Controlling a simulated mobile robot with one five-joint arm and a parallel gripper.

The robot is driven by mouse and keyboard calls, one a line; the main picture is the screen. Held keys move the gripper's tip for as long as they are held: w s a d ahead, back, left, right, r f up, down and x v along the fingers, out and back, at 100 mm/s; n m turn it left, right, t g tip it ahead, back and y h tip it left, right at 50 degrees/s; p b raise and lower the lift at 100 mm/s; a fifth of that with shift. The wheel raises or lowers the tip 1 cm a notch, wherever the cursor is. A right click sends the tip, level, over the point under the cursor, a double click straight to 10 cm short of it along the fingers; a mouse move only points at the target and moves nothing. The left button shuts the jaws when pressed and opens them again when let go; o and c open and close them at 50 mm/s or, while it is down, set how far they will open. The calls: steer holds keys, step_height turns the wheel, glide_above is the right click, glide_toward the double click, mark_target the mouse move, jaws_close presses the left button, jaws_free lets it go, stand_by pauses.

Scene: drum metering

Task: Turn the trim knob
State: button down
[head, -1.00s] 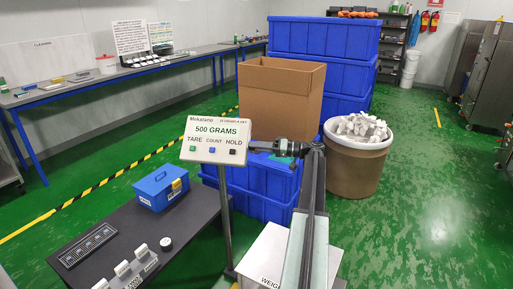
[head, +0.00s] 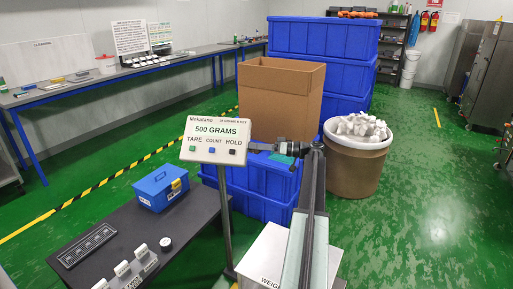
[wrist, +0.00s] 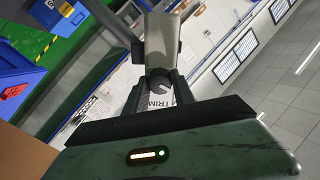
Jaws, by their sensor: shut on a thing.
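In the wrist view the trim knob (wrist: 157,82) is a small dark round part with a notch, beside a white face with the letters TRIM (wrist: 159,101). My gripper (wrist: 160,89) is shut on it, one finger on each side. Part of the knob is hidden by a grey upright block and by the fingers. In the head view my arm reaches left behind the white scale display (head: 215,140), which reads 500 GRAMS. The fingertips and the knob are hidden there.
A brown carton (head: 280,100) and stacked blue crates (head: 325,40) stand behind my arm. A drum (head: 355,170) heaped with white pieces is to the right. A dark table (head: 120,240) with a small blue box (head: 161,188) is at left. Green floor is free at right.

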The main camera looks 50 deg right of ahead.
steer(key=c, duration=1.1)
jaws_free()
steer(key=shift+d, duration=0.1)
steer(key=shift+o, duration=0.2)
steer(key=v, duration=0.8)
